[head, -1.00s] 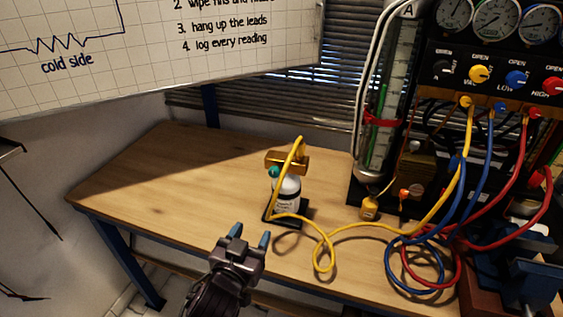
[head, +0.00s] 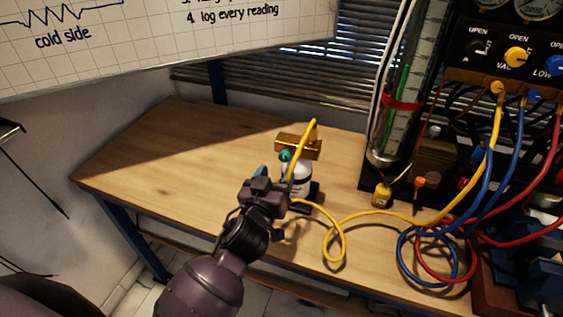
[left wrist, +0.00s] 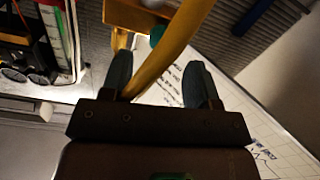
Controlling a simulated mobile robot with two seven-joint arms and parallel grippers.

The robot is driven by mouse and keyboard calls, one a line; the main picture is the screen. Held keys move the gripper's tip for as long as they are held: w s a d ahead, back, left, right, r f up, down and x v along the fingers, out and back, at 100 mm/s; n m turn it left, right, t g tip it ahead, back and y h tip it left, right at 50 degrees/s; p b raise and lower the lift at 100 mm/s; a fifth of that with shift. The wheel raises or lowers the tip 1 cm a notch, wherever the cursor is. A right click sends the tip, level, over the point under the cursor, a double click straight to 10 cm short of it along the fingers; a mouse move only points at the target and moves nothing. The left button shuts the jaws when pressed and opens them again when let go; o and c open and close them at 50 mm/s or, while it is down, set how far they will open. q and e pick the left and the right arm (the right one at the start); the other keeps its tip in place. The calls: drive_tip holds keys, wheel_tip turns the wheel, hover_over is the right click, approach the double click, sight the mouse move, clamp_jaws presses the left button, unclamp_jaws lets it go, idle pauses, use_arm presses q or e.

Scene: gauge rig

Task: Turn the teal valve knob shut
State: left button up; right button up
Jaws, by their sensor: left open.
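The teal valve knob (head: 285,156) sits on the left side of a brass valve block (head: 298,146). The block tops a small white bottle (head: 299,178) on a dark base on the bench. My left gripper (head: 274,172) is open just in front of the bottle, close below the knob and apart from it in the picture. In the left wrist view the knob (left wrist: 157,36) shows beyond the open fingers (left wrist: 159,76), partly covered by the yellow hose (left wrist: 172,48), which crosses the space between them. Whether the hose touches a finger I cannot tell. My right gripper is not in view.
The yellow hose loops over the wooden bench (head: 175,160) to the gauge panel (head: 510,60) at right. Blue and red hoses (head: 425,255) coil at the front right. A glass column (head: 405,85) stands behind. The bench left of the bottle is clear.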

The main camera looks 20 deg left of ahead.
sight(283, 159)
use_arm(q)
drive_tip(key=shift+w, duration=2.3)
drive_tip(key=shift+c, duration=0.2)
drive_tip(key=c, duration=0.9)
